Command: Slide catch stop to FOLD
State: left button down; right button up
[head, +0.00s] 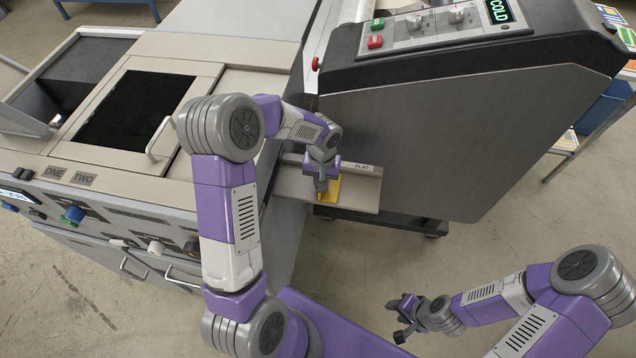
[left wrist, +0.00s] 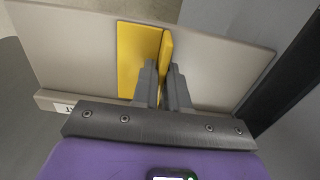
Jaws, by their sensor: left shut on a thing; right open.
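The catch stop is a yellow piece (head: 331,190) on a beige catch tray (head: 285,185) between the two machines. A FLAT label (head: 361,167) is on the tray's back rail to the right of the stop; a FOLD label does not show. My left gripper (head: 321,186) is shut on the stop's upright yellow tab. In the left wrist view the gripper (left wrist: 163,88) pinches the tab of the yellow stop (left wrist: 135,55), whose flat plate lies to the left of the tab. My right gripper (head: 401,318) is open and empty, low over the floor.
The dark laminator (head: 450,110) with a COLD display (head: 500,10) stands right of the tray. A beige copier-like machine (head: 120,190) with knobs and ONE and TWO labels (head: 68,175) stands left. Open floor lies in front.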

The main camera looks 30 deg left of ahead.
pick_arm(q)
jog(key=shift+a, duration=0.2)
jog(key=c, duration=1.2)
grip_release()
jog(key=shift+s, duration=0.15)
jog(key=shift+c, duration=0.2)
jog(key=shift+r, duration=0.25)
notch_tip(320, 180, up, 7)
jog(key=shift+r, duration=0.1)
